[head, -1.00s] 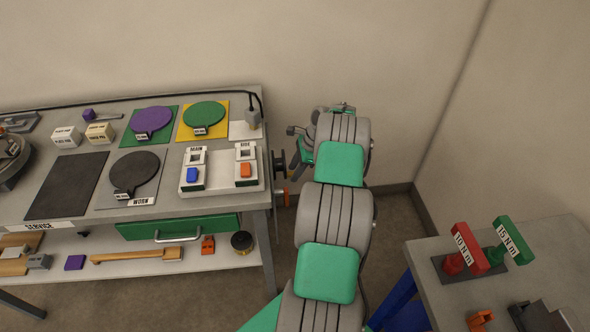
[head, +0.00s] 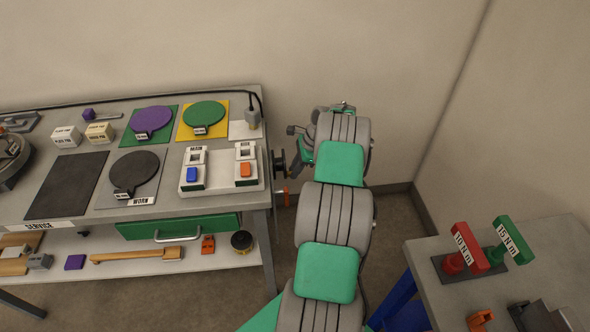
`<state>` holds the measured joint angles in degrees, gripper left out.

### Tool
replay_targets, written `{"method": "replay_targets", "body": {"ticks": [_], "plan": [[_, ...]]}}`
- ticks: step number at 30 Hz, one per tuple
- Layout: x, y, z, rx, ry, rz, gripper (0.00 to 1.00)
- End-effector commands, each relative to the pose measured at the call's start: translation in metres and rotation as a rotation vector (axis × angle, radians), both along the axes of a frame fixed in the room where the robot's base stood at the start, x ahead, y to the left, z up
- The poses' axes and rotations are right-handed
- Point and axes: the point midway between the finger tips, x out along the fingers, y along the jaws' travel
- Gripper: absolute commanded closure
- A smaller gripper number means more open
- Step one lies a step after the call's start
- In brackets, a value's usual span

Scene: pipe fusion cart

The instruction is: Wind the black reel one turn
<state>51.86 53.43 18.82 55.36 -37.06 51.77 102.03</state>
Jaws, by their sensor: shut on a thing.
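The black reel (head: 279,164) is mounted on the right side of the grey cart, just below the top's right edge. A small orange part (head: 283,197) shows just under it. My gripper (head: 297,165) is beside the reel on its right, largely hidden behind my own arm. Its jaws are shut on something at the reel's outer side. I cannot make out the held part clearly; it is small and partly covered.
A green drawer (head: 180,226) is closed below. A second table (head: 540,260) with red and green torque handles stands at right. The back wall is close behind my arm.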

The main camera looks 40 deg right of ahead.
Motion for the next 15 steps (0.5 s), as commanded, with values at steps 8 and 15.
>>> {"method": "replay_targets", "body": {"ticks": [8, 15], "plan": [[0.0, -0.0001, -0.0012, -0.024, -0.035, -0.001, 1.0], [0.0001, -0.0005, -0.0063, -0.099, -0.145, -0.002, 1.0]]}}
